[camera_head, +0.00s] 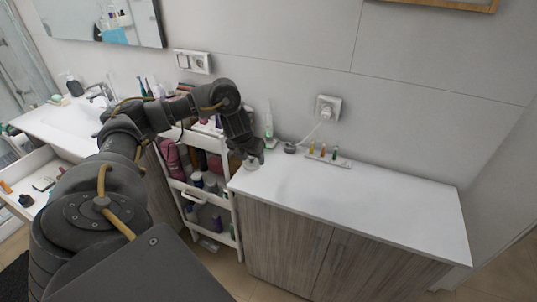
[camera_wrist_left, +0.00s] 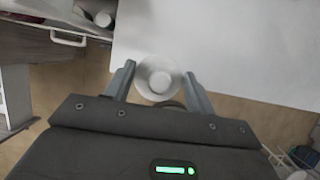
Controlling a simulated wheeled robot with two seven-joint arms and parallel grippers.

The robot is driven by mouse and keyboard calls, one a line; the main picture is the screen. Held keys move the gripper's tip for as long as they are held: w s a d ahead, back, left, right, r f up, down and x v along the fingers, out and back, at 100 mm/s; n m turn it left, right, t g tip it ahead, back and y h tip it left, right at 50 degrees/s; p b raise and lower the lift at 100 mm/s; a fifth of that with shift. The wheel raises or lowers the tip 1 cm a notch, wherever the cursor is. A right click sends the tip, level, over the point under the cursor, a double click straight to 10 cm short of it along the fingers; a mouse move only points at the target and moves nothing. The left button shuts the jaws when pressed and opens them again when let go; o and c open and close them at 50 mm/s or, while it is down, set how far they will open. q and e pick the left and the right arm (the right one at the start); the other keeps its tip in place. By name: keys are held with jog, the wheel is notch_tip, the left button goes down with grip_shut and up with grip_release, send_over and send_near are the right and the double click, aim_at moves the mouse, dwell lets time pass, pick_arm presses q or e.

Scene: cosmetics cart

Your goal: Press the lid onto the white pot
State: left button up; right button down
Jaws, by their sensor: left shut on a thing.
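My left gripper (camera_head: 253,158) points down at the left end of the white counter top, by its front edge. A small white round piece (camera_head: 251,164) shows under its fingertips; the fingers hide much of it. In the left wrist view, a white round lid (camera_wrist_left: 160,78) with a paler inner circle lies between the two fingers (camera_wrist_left: 160,72), which are shut on it. The white pot cannot be told apart from the lid. My right gripper is not in view.
The white counter (camera_head: 340,205) is mostly clear to the right. A white rack with several small bottles (camera_head: 328,156), a dark round item (camera_head: 290,149) and an upright toothbrush (camera_head: 269,125) stand towards the wall. A full cosmetics cart (camera_head: 193,182) stands left of the counter.

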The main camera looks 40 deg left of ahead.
pick_arm(q)
jog(key=w+d+f+m+g+h+b, duration=0.1)
jog(key=d+m+h+b, duration=0.1)
jog(key=d+m, duration=0.65)
jog(key=d+f+m+h+b, duration=0.1)
jog(key=d+m+h, duration=0.25)
jog(key=d, duration=0.95)
jog(key=s+d+m+g+b, duration=0.1)
jog(key=s+d+m+g, duration=0.2)
jog(key=d+m, duration=0.5)
jog(key=s+d+r+m+g+b, duration=0.1)
jog(key=s+d+m+g+b, duration=0.1)
jog(key=d+m, duration=0.7)
jog(key=s+d+g, duration=0.1)
jog(key=d, duration=0.4)
jog(key=shift+s+d+r+m, duration=0.2)
jog(key=shift+s+m, duration=0.1)
jog(key=shift+s, duration=0.05)
